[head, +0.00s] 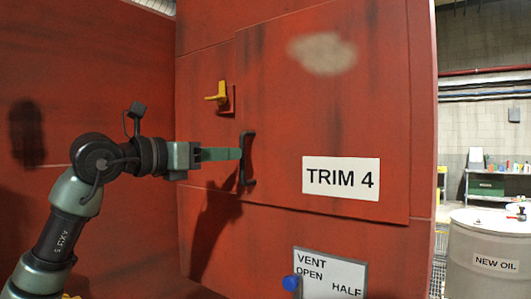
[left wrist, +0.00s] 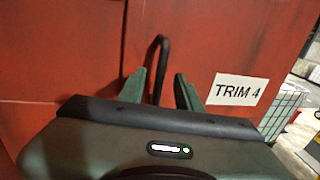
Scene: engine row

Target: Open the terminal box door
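The door (head: 280,110) is a large red panel with a white "TRIM 4" label (head: 341,178); it looks closed. A dark upright bar handle (head: 249,158) is at its left edge. A yellow latch (head: 217,94) sits above and left of the handle, its arm pointing left. My left gripper (head: 241,154) reaches in from the left to the handle. In the left wrist view the two green fingers (left wrist: 160,92) are apart, with the handle (left wrist: 161,45) between them; I cannot tell whether they touch it. My right gripper is not in view.
Below the door is a "VENT" plate (head: 335,276) with a blue knob (head: 290,283). A red wall (head: 80,70) stands at the left. A "NEW OIL" drum (head: 480,255) and a shelf (head: 497,184) are at the right.

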